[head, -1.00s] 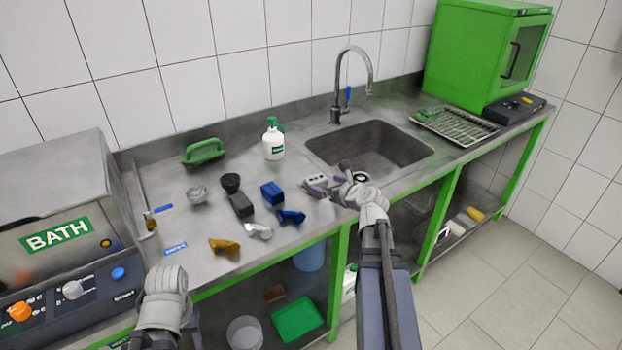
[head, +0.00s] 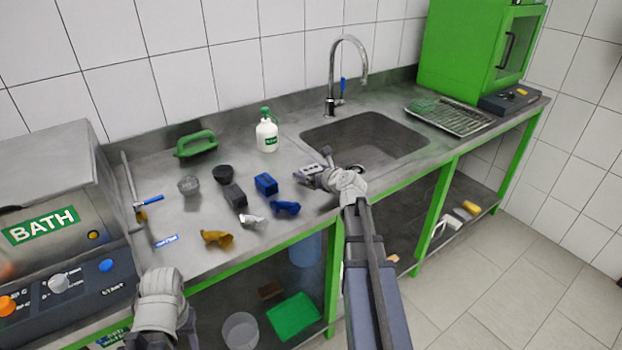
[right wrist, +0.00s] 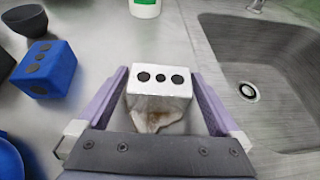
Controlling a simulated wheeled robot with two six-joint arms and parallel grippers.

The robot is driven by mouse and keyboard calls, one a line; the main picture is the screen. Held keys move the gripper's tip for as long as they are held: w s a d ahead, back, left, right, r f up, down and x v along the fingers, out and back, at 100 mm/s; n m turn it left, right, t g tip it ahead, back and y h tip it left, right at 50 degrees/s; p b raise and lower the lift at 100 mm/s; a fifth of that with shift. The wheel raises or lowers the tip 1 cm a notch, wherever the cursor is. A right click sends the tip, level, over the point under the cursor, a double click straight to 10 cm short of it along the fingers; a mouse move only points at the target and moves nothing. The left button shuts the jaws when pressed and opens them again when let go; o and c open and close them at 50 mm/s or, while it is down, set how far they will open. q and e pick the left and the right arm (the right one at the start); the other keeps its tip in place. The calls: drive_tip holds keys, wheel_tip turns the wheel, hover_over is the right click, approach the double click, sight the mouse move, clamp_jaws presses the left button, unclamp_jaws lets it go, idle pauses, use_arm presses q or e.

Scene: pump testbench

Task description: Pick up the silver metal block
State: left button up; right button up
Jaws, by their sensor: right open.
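The silver metal block (right wrist: 160,82), with dark round holes on its top, stands on the steel counter left of the sink. It also shows in the head view (head: 310,172). My right gripper (right wrist: 160,88) is open, with its purple fingers on either side of the block. The gaps beside the block look small, and I cannot tell whether either finger touches it. In the head view my right gripper (head: 318,173) partly hides the block. My left arm's wrist is at the bottom left of the head view, and its gripper (head: 150,342) is cut off by the edge.
A blue block (head: 265,184) and a dark block (head: 235,196) stand to the left. Blue goggles (head: 285,208) and yellow goggles (head: 217,239) lie near the front edge. A white bottle (head: 267,137) stands behind. The sink (head: 365,140) opens to the right.

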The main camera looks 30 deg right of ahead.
drive_tip(key=shift+w, duration=0.1)
drive_tip(key=shift+c, duration=0.2)
drive_tip(key=c, duration=1.4)
drive_tip(key=shift+r, duration=0.1)
